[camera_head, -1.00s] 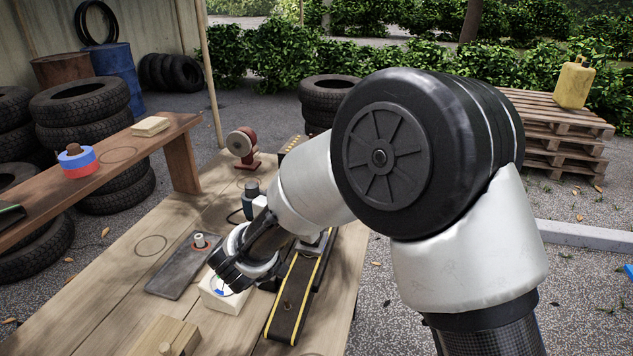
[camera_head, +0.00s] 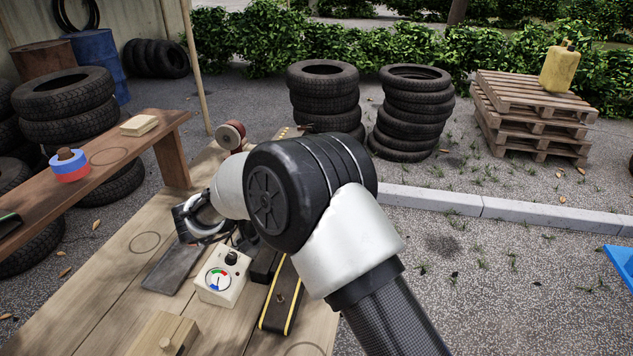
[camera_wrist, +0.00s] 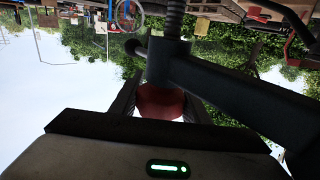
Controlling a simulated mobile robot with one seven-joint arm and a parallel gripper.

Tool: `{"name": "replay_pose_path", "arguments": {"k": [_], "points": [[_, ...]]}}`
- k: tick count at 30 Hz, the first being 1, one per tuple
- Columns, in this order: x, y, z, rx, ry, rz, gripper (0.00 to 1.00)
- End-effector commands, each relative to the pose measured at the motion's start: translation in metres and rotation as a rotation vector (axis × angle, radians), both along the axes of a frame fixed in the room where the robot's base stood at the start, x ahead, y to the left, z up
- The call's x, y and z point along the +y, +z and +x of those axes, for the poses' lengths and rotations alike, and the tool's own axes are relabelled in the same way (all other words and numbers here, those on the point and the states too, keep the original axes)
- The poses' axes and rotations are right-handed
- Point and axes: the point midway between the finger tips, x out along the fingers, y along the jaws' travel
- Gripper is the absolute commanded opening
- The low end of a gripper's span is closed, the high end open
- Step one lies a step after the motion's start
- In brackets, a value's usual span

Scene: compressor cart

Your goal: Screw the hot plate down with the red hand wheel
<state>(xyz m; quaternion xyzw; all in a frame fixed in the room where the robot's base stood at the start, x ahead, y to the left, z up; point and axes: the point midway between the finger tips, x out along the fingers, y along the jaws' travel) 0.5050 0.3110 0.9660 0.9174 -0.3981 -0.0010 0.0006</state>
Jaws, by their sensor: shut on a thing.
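My gripper (camera_head: 188,220) is at the left end of my arm, over the far end of a flat dark grey slab (camera_head: 173,268), which looks like the hot plate, on the wooden table. In the wrist view a rounded red thing (camera_wrist: 160,103), which looks like the red hand wheel, sits between the fingers, and my gripper (camera_wrist: 158,98) is shut on it. The head view hides it behind my gripper and arm. The slab's far part is hidden too. I cannot tell whether the red thing touches the slab.
A cream box with a coloured dial (camera_head: 221,277) and a black-and-yellow strip (camera_head: 281,298) stand right of the slab. A wooden block (camera_head: 163,335) is at the front. A raised plank (camera_head: 110,160) runs along the left. A red round-headed device (camera_head: 231,136) stands behind.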

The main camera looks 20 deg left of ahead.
Motion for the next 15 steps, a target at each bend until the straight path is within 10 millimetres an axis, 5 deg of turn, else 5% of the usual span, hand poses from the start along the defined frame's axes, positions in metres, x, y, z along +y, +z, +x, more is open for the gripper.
{"name": "replay_pose_path", "arguments": {"k": [13, 14, 15], "points": [[-0.0017, 0.0031, 0.0010, -0.008, -0.011, -0.001, 0.20], [-0.0017, 0.0032, 0.0011, -0.008, -0.011, -0.001, 0.47], [-0.0017, 0.0030, 0.0011, -0.008, -0.011, -0.001, 0.54]]}}
